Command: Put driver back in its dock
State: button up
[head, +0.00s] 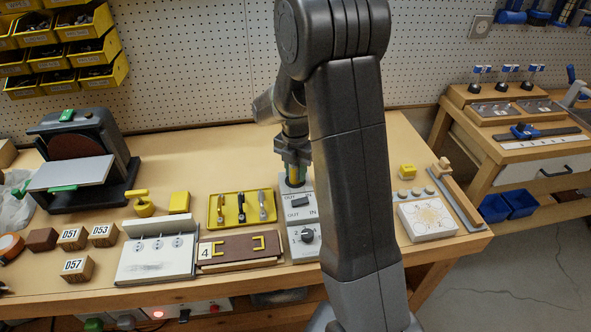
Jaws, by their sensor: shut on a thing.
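My gripper (294,158) points down over the back end of a narrow pale-grey panel (303,229) on the bench, which looks like the dock. It is shut on the driver (295,173), of which a yellow part shows between and below the fingers. The driver is upright, its lower end at a dark round opening near the panel's back. I cannot tell how deep it sits. The panel also bears a black rocker switch marked OUT and IN and a dark knob with numbers. My arm hides the bench right of the panel.
Left of the panel are a yellow tray (212,217) with small tools, a brown board (241,264) marked 4, a white box (154,267), numbered wooden blocks (78,268) and a disc sander (80,150). To the right are a white patterned block (427,220) and a second bench (515,148).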

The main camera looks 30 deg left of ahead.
jog(key=shift+f, duration=0.15)
dwell(0.5)
jog(key=o, duration=1.3)
jog(key=shift+c, duration=0.2)
jog(key=shift+r+p, duration=2.4)
jog(key=shift+r, duration=1.1)
